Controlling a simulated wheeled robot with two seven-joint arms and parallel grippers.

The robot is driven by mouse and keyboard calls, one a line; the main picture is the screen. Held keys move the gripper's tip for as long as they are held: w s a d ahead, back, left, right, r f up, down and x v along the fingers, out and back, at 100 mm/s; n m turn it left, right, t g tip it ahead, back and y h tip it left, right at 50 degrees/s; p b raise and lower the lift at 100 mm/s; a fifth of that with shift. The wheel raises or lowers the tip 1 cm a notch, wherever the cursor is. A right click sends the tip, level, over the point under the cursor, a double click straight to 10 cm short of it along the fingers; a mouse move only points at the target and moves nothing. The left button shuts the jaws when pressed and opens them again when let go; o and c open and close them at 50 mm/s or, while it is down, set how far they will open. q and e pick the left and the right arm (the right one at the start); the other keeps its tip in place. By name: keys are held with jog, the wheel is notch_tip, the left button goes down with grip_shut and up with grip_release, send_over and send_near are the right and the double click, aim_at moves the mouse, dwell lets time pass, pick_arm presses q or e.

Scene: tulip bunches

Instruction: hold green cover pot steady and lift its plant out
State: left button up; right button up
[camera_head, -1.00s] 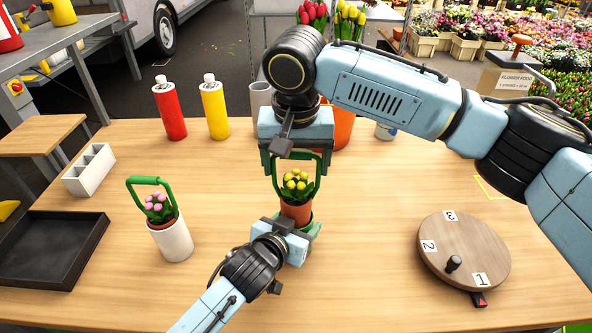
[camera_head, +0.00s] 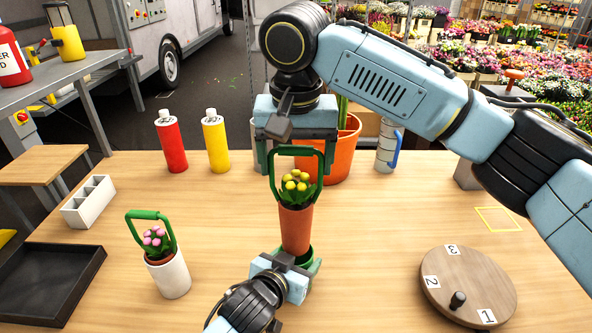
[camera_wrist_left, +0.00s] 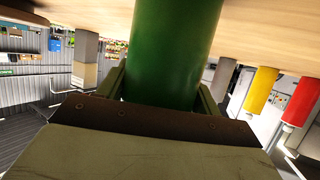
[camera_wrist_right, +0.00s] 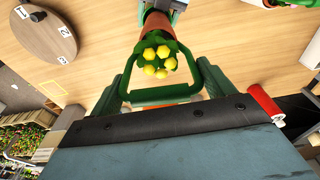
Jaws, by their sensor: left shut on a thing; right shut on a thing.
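The green cover pot (camera_head: 308,262) stands on the table with my left gripper (camera_head: 288,272) shut on it. In the left wrist view the green pot (camera_wrist_left: 175,50) fills the space between the fingers. The plant with yellow flowers (camera_head: 296,182) sits in a terracotta pot (camera_head: 297,228), upright above the cover pot; its lower end is at or just inside the rim. My right gripper (camera_head: 294,150) is shut on the green handle (camera_head: 271,168) of the plant. In the right wrist view the handle (camera_wrist_right: 162,95) lies between the fingers, yellow flowers (camera_wrist_right: 160,60) beyond it.
A white pot (camera_head: 170,276) with a pink-flowered plant and green handle stands to the left, near a dark tray (camera_head: 50,285). A numbered turntable (camera_head: 468,287) is at right. Red (camera_head: 171,142) and yellow (camera_head: 216,142) bottles and a large orange pot (camera_head: 342,150) stand behind.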

dwell(0.3)
pick_arm(q)
jog(key=o, duration=1.1)
